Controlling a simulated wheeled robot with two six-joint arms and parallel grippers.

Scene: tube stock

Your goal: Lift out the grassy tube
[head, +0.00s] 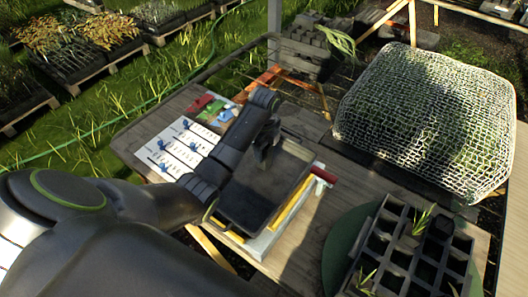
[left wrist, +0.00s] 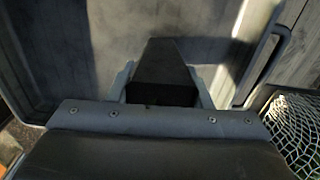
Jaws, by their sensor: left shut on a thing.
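My left gripper (head: 266,143) is shut on a dark tapered tube (left wrist: 162,72), held over the black tray (head: 258,200). The tube fills the space between the fingers in the left wrist view; I cannot tell whether grass grows in it. The black cell rack (head: 398,240) stands at the lower right of the head view. A tuft of grass (head: 421,222) rises from one cell, and another tuft (head: 367,281) shows near the front. Several cells look dark and empty. My right gripper is not in view.
The rack is on a round green base (head: 336,243). A white net-covered mound (head: 425,120) is behind it. White boards with blue pieces (head: 180,147) lie left of the tray. A red-handled item (head: 324,174) is at the tray's right edge.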

